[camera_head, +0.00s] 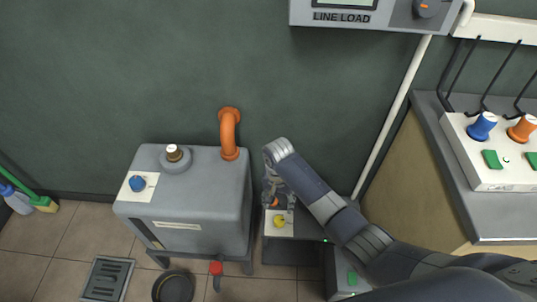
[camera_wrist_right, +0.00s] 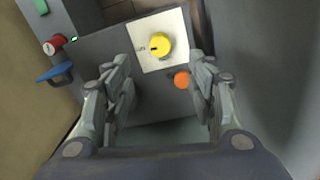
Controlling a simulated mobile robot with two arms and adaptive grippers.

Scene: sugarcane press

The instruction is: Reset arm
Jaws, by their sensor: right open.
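My right arm comes in from the lower right in the head view. My right gripper (camera_head: 274,190) is over a low grey unit (camera_head: 285,252) beside the grey tank. In the right wrist view the right gripper (camera_wrist_right: 160,70) is open, with nothing between its two fingers. The yellow knob also shows in the head view (camera_head: 280,221), just below the gripper. My left gripper is not in view.
The grey tank (camera_head: 190,215), with an orange pipe (camera_head: 228,135) and blue knob (camera_head: 137,183), stands left. A white control box (camera_head: 490,150) sits on the right counter. A LINE LOAD box (camera_head: 370,12) is above. A red knob (camera_wrist_right: 55,46) and blue handle (camera_wrist_right: 54,75) show left.

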